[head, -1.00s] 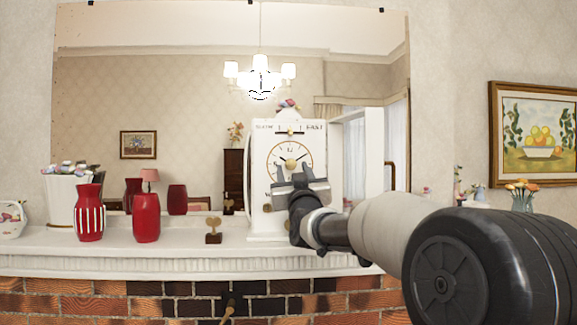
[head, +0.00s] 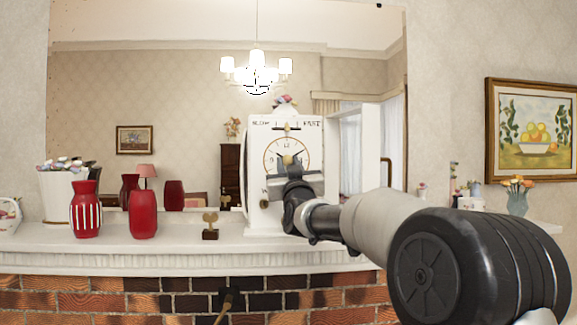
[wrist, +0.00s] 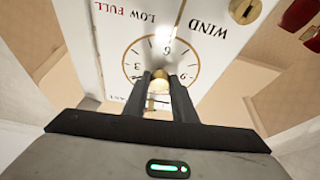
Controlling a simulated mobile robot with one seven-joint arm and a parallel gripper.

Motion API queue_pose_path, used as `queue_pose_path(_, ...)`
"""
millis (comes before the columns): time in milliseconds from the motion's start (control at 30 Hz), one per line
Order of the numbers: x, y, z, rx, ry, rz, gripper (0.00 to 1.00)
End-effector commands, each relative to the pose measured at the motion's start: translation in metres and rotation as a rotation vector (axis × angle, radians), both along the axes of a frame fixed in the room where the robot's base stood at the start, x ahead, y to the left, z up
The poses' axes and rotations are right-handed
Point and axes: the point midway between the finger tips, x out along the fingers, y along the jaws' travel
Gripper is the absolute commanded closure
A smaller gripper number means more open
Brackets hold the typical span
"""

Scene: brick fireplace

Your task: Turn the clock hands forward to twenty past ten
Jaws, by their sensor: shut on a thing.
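The white clock (head: 257,140) stands upright on the mantel with its door (head: 370,150) swung open to the right. Its round dial (head: 287,138) has a gold ring and dark hands (head: 288,158); parts of the hands show above my gripper, but their exact reading is unclear. My gripper (head: 294,171) is in front of the lower dial and hides that part. In the wrist view the dial appears upside down. There my gripper (wrist: 160,78) is shut on the brass knob (wrist: 161,84) at the middle of the dial.
A small gold key-shaped piece (head: 210,222) stands on the mantel (head: 170,240) left of the clock. Further left are two red vases (head: 143,214) (head: 86,212) and a white planter (head: 64,195). A large mirror is behind. Bare mantel lies between these.

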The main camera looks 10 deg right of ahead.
Motion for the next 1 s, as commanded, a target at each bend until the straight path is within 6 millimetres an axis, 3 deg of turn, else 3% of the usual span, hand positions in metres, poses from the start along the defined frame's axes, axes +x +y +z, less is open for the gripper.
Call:
queue_pose_path(700,0.0001,0.0048,0.0011,0.414,0.001,0.001,0.98)
queue_pose_path(1000,0.0004,0.0048,0.0002,0.499,0.003,0.000,0.98)
